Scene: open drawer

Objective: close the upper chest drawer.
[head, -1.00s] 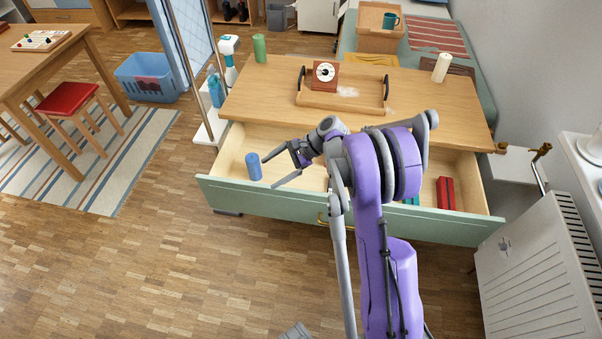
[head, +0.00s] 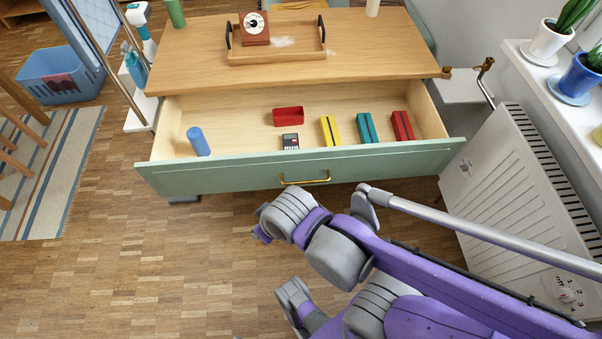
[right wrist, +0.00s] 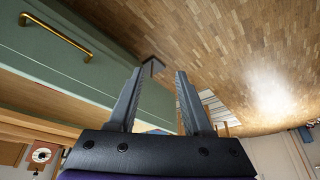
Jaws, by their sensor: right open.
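The upper chest drawer (head: 235,176) has a pale green front and stands pulled well out below the wooden chest top. Its brass handle (head: 305,180) is at the middle of the front. The green drawer front also shows in the right wrist view (right wrist: 45,75), at the upper left with the handle (right wrist: 60,37). My right gripper (right wrist: 160,72) is open, with nothing between its fingers, and is apart from the handle. In the head view my right arm reaches in from the right, in front of the drawer, and its fingers are hidden. My left gripper is not seen.
A tray (head: 275,53) with a clock stands on top. A radiator (head: 520,190) stands at right.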

